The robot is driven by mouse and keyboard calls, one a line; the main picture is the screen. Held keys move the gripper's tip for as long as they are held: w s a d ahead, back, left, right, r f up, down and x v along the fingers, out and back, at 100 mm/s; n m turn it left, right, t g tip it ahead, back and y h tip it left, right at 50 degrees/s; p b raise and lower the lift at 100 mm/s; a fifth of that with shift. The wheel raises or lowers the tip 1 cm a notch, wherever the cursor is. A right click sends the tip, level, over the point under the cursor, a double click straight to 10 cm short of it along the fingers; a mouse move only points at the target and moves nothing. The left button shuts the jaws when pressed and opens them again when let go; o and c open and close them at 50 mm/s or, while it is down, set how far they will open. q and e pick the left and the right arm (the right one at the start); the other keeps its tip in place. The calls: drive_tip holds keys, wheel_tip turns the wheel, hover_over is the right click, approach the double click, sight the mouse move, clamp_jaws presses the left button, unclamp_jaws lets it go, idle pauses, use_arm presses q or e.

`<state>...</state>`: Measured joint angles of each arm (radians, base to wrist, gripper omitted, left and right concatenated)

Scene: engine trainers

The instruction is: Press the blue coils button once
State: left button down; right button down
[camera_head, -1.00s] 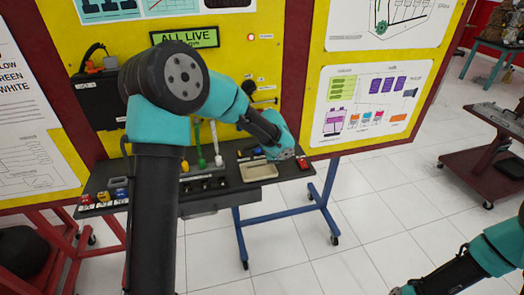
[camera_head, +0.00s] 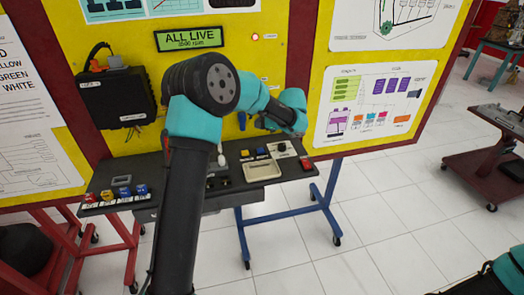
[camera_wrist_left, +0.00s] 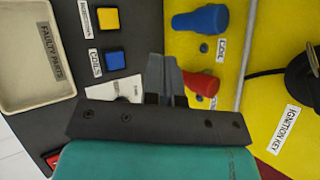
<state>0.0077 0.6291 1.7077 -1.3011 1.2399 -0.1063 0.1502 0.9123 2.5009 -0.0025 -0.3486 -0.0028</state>
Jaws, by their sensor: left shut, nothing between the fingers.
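The blue coils button (camera_head: 262,152) sits on the dark shelf at the foot of the yellow panel, just right of a yellow button. In the left wrist view the blue coils button (camera_wrist_left: 115,62) is beside its COILS label. My left gripper (camera_wrist_left: 165,65) is shut and empty, with its tips to the right of the blue button in that view and apart from it. In the head view the left wrist is above and to the right of the button, and the fingers are mostly hidden. My right forearm shows at the bottom right, without its gripper.
The yellow injectors button (camera_wrist_left: 108,19) neighbours the blue one. A beige faulty-parts tray (camera_head: 264,178) lies in front of the buttons. A red button (camera_head: 307,164) is at the shelf's right end. The ignition key (camera_wrist_left: 309,65) shows in the wrist view.

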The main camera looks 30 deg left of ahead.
sight(260, 151)
use_arm(q)
drive_tip(key=shift+f, duration=4.45)
drive_tip(key=shift+f, duration=0.85)
drive_tip(key=shift+r, duration=0.85)
drive_tip(key=shift+r, duration=2.55)
